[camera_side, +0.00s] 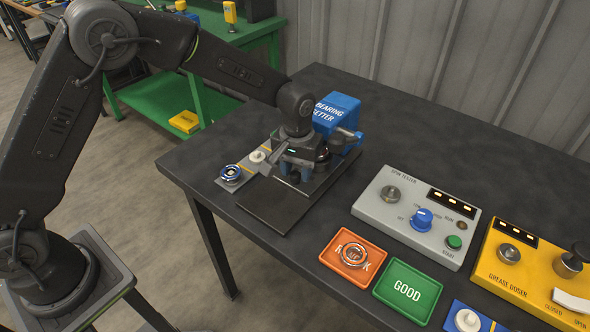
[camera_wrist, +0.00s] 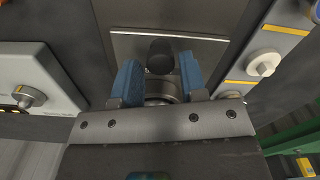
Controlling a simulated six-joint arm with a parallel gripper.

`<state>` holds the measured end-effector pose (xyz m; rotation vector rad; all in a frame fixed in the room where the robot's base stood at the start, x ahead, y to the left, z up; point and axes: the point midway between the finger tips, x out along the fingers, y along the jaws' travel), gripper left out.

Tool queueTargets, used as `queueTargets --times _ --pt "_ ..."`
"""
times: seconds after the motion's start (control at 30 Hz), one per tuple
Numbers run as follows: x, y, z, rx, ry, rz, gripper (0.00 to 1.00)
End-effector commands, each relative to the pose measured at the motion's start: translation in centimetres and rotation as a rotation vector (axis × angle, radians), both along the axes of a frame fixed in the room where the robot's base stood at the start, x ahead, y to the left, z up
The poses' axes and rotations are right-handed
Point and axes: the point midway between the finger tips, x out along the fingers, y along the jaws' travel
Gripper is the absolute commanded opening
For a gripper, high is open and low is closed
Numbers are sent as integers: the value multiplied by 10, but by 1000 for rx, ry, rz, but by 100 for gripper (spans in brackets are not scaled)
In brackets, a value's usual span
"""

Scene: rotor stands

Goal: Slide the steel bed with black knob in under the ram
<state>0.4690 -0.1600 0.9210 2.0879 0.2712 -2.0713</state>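The steel bed (camera_wrist: 200,50) is a flat plate with a pale front edge, in front of the blue bearing setter (camera_side: 338,112). Its black knob (camera_wrist: 160,55) shows in the wrist view between the blue fingers of my gripper (camera_wrist: 160,75). A round steel part shows just behind the knob. In the side view my gripper (camera_side: 297,168) is low over the bed and hides most of it. The ram is hidden or not clearly seen.
A dark plate (camera_side: 268,208) reaches toward the table's front edge. A fixture strip with a white knob (camera_side: 258,156) and a ringed part (camera_side: 231,174) lies to the left. The grey spin tester (camera_side: 400,215), orange tray (camera_side: 335,262) and green GOOD tray (camera_side: 408,308) lie to the right.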

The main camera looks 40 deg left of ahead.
Motion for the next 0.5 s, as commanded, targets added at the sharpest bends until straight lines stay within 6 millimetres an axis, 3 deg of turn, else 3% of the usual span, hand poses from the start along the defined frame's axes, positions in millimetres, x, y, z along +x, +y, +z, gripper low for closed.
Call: queueTargets --times 0.13,0.37,0.5 --pt "-1 0 0 1 3 -1 52" --pt "-2 0 0 2 6 -1 52" --pt "-2 0 10 2 5 -1 52"
